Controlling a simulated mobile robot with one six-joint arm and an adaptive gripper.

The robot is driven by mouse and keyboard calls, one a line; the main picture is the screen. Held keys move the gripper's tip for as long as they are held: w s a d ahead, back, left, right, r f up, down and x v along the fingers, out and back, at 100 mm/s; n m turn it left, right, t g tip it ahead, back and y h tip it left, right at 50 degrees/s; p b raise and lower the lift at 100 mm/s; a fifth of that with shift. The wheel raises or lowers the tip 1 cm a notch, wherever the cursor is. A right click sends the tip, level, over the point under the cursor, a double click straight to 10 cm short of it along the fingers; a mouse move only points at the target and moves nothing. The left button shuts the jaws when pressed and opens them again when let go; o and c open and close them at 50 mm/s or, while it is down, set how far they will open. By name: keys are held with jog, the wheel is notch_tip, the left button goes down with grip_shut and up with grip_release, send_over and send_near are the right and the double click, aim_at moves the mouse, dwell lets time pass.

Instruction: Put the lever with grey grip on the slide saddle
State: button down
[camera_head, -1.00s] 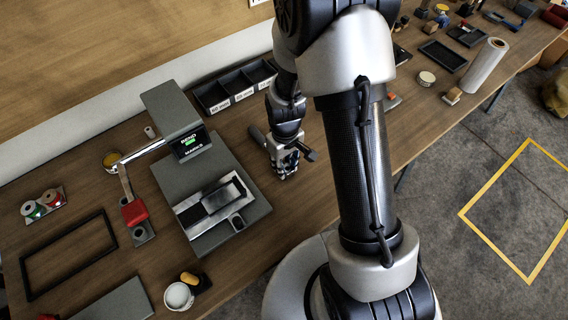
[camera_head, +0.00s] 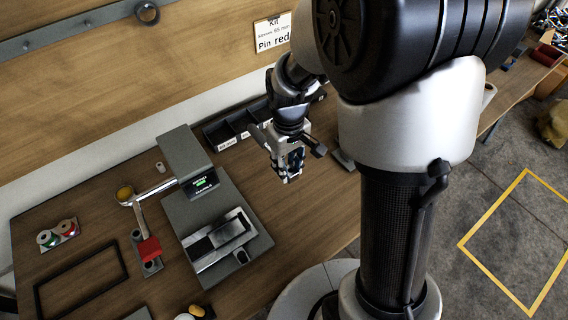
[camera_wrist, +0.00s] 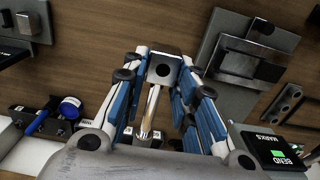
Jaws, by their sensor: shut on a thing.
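My gripper (camera_head: 288,176) hangs above the workbench, right of the grey machine (camera_head: 181,160). In the wrist view my gripper (camera_wrist: 166,68) is shut on the lever, whose dark end block with a hole (camera_wrist: 164,72) sits between the fingertips. Its shiny rod (camera_wrist: 150,112) runs back towards the palm.
Labelled dark bins (camera_head: 228,130) line the back, near my gripper. Bench right of the machine base is clear.

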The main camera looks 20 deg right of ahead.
aim_at(282, 200)
jog(key=shift+w+a+f+m, duration=0.15)
jog(key=shift+w+m, duration=0.3)
jog(key=shift+m, duration=0.35)
jog(key=shift+w+a+f+m, duration=0.1)
jog(key=shift+w+f+m, duration=0.5)
jog(key=shift+m, duration=0.4)
jog(key=shift+s, duration=0.1)
jog(key=r+n, duration=0.1)
jog(key=n, duration=0.1)
jog(key=r+n, duration=0.1)
jog(key=shift+w+a+r, duration=0.25)
jog(key=shift+w+r, duration=0.1)
jog(key=shift+w, duration=0.05)
jog(key=shift+n, duration=0.3)
notch_tip(282, 200, down, 20)
jog(key=b, duration=0.6)
jog(key=shift+f, duration=0.15)
jog(key=c, duration=1.3)
grip_release()
